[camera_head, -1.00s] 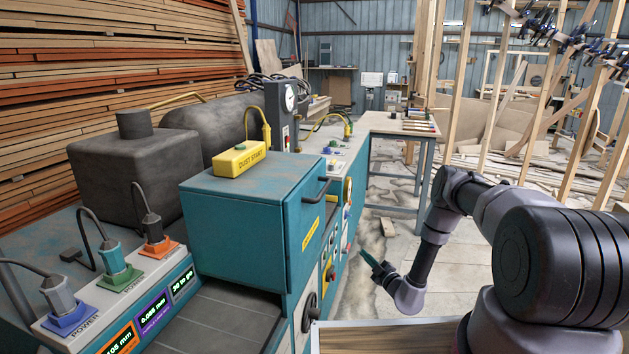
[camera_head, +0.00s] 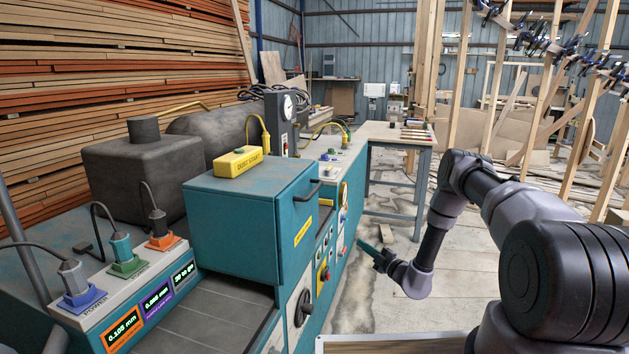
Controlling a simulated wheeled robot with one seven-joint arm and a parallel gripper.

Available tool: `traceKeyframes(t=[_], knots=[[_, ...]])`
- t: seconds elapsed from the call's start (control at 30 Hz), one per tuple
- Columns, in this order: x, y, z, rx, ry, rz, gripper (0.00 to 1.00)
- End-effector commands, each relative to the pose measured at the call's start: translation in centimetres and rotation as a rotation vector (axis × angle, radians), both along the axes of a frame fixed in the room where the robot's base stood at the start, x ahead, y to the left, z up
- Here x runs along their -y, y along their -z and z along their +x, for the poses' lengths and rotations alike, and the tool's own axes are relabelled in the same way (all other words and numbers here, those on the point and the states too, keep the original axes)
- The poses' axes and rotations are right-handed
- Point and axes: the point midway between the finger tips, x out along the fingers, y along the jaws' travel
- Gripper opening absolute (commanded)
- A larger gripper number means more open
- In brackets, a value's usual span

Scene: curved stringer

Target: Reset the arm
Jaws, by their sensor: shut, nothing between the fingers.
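My gripper (camera_head: 368,248) is at the end of my bent arm (camera_head: 435,240), in the middle right of the head view.
The teal machine carries a yellow box marked dust start (camera_head: 238,161), a handwheel (camera_head: 304,308) and plugged sockets (camera_head: 124,262). A workbench (camera_head: 405,135) with hand tools stands behind. Wooden posts (camera_head: 470,70) stand at right. Open floor (camera_head: 470,270) lies around my arm.

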Motion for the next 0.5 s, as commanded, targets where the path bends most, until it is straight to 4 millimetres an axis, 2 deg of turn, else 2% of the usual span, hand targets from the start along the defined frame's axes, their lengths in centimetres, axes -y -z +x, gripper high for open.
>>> traceKeyframes(t=[0.03, 0.17, 0.27, 0.37, 0.5], knots=[[-0.4, -1.6, 0.4, 0.030, -0.027, -0.028, 0.00], [-1.8, -5.8, 0.7, 0.119, -0.112, -0.117, 0.00], [-3.2, -10.0, 0.7, 0.216, -0.195, -0.211, 0.00], [-4.8, -15.2, 0.0, 0.349, -0.301, -0.336, 0.00], [-6.7, -22.1, -2.3, 0.562, -0.453, -0.531, 0.00]])
